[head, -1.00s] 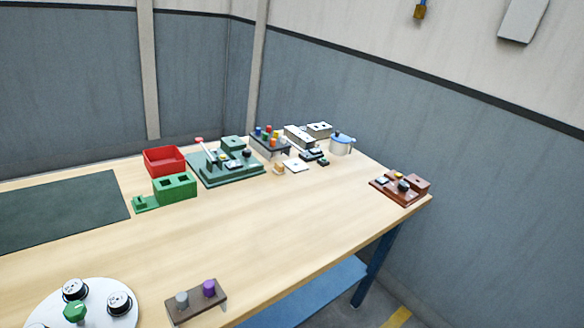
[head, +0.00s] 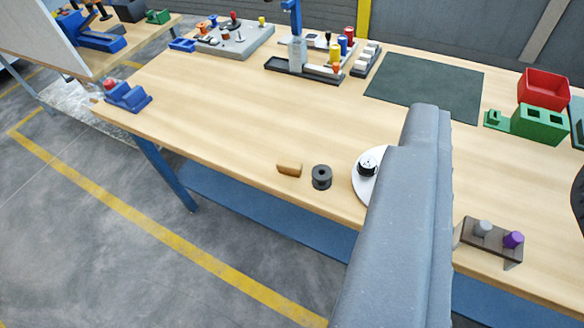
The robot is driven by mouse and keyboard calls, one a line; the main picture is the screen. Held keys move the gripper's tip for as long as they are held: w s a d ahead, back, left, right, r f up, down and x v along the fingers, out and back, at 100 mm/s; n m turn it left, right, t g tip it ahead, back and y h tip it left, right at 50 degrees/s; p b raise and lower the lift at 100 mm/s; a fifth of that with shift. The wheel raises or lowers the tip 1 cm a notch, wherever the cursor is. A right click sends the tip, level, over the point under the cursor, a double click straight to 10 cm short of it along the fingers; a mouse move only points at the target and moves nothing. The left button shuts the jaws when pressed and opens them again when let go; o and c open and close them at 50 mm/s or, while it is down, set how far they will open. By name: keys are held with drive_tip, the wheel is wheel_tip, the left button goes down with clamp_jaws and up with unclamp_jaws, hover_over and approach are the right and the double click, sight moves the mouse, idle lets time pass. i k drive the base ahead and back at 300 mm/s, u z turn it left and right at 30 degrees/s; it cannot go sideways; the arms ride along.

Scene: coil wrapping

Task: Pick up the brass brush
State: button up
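A small tan-brown block (head: 289,170) lies near the front edge of the long wooden table, left of the picture's middle. It may be the brass brush, but I cannot make out bristles at this size. A black spool (head: 321,177) stands just to its right, apart from it. My gripper is not in view. A grey link of my own arm crosses the lower right middle of the picture and hides part of the table.
A white round plate (head: 364,188) carrying a black-and-white reel is partly hidden behind my arm link. A brown rack (head: 488,242) with grey and purple knobs stands right of it. A dark green mat (head: 425,85) lies behind.

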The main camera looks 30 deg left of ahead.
sight(286, 167)
drive_tip(key=z, duration=0.2)
drive_tip(key=k, duration=0.35)
drive_tip(key=u, duration=0.8)
drive_tip(key=i, duration=1.15)
drive_tip(key=u, duration=0.35)
